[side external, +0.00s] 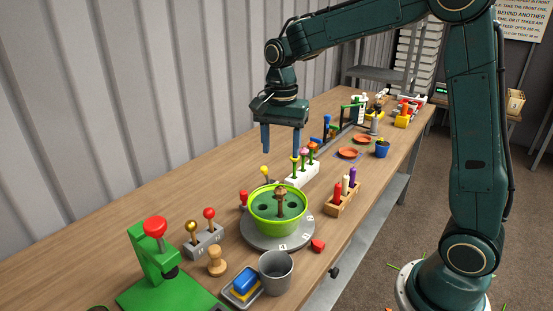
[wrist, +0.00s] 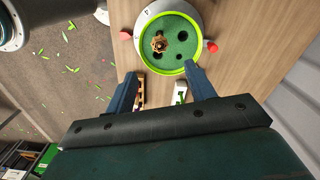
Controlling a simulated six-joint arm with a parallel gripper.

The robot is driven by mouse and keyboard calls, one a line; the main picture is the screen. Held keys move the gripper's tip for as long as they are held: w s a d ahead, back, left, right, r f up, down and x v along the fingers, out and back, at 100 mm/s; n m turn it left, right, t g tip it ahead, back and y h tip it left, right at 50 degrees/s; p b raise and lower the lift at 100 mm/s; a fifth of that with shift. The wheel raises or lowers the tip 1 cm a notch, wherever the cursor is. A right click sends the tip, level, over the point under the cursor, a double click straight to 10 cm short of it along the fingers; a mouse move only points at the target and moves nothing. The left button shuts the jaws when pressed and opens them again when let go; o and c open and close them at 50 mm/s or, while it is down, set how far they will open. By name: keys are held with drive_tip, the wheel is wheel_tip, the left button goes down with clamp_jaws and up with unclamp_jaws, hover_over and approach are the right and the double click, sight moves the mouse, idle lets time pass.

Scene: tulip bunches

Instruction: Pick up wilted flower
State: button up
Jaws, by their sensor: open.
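A brown, drooping wilted flower (side external: 281,191) stands in a dark hole of the green foam inside a lime-green pot (side external: 262,226). The pot sits on a grey round turntable (side external: 262,239). My gripper (side external: 281,152) is open and empty, fingers pointing down. It is well above the table and apart from the flower. In the wrist view the fingertips (wrist: 161,71) appear below the pot.
A white block (side external: 302,176) with several flowers stands behind the pot. A wooden block (side external: 344,200) with coloured pegs is to its right. A grey cup (side external: 276,272), blue-and-yellow sponge (side external: 245,280) and green press (side external: 155,270) are in front.

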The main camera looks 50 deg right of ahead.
sight(281, 186)
wheel_tip(281, 186, down, 8)
drive_tip(key=shift+f, duration=0.1)
idle(0.4)
drive_tip(key=shift+f, duration=2.6)
drive_tip(key=c, duration=1)
drive_tip(key=shift+r, duration=0.2)
wheel_tip(281, 186, up, 20)
drive_tip(key=shift+f, duration=0.15)
